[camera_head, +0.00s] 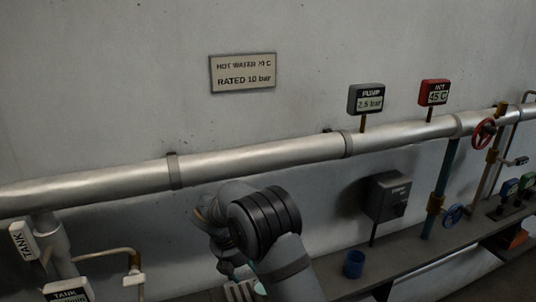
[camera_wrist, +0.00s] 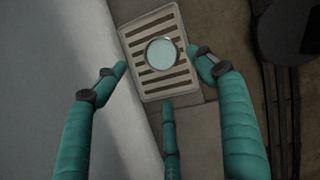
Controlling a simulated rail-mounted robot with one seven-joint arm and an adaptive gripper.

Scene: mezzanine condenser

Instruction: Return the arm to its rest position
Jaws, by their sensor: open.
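My gripper (camera_wrist: 160,72) has three teal fingers, spread apart with nothing between them. In the wrist view, a pale slatted grate (camera_wrist: 135,39) lies beyond the fingertips, with a round pale-teal disc (camera_wrist: 161,53) that appears to lie on it. I cannot tell from this view how far the fingertips are above the grate. In the head view my arm is bent low at the bottom centre, and it mostly hides the gripper. Part of the slatted grate (camera_head: 238,292) shows at the bottom edge beside the arm.
A large metal pipe (camera_head: 258,156) runs along the wall behind my arm. To the right are a grey ledge (camera_head: 425,262), a blue cup (camera_head: 353,264), a dark wall box (camera_head: 388,196) and a red handwheel (camera_head: 483,132). A thin pipe (camera_head: 105,256) and TANK tags stand at left.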

